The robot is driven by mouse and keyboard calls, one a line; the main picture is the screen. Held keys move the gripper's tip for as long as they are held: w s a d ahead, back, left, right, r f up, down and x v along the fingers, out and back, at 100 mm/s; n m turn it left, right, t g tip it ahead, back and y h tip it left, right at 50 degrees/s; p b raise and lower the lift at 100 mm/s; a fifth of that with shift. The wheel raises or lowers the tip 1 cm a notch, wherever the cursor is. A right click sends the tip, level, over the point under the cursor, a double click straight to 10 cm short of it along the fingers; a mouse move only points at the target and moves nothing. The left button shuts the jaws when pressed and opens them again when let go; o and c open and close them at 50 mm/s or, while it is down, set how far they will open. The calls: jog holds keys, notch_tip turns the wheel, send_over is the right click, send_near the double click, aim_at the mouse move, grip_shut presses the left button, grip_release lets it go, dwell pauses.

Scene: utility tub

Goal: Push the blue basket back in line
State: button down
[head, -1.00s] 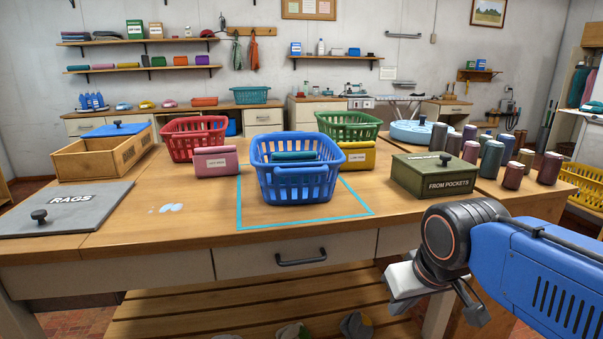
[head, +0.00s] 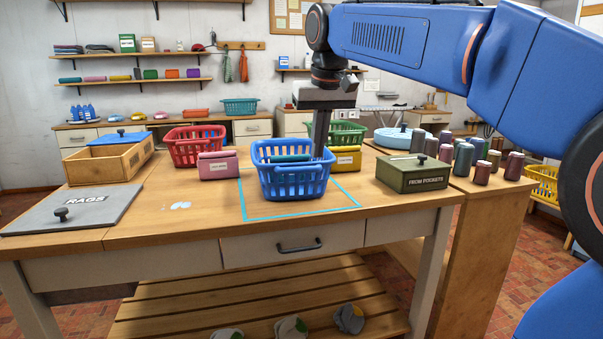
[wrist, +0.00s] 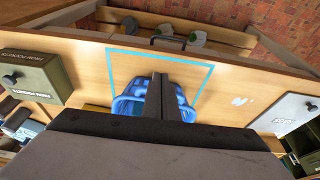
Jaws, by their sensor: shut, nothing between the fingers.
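The blue basket (head: 293,182) stands upright on the worktable with a folded teal cloth in it. A light-blue outline (head: 300,213) on the tabletop shows in front of the basket and at its sides; its back part is hidden. In the wrist view the basket (wrist: 124,106) is partly hidden by my fingers and wrist. My gripper (head: 318,154) is shut and empty, pointing down at the basket's back right rim. I cannot tell whether its tips are inside the basket or behind it, or whether they touch it.
A red basket (head: 194,148) and pink box (head: 218,166) stand to the left. A green basket (head: 350,132) and yellow box (head: 346,160) stand behind to the right. A green "from pockets" box (head: 414,174) stands on the right. The table's front is clear.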

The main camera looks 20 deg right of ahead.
aim_at(307, 171)
jog(key=w+f, duration=0.3)
jog(key=f, duration=0.2)
jog(key=w+a+f, duration=0.1)
jog(key=w+f, duration=0.1)
jog(key=f, duration=0.1)
jog(key=shift+w+a+f, duration=0.1)
jog(key=shift+w+f, duration=0.05)
jog(key=shift+w, duration=1.3)
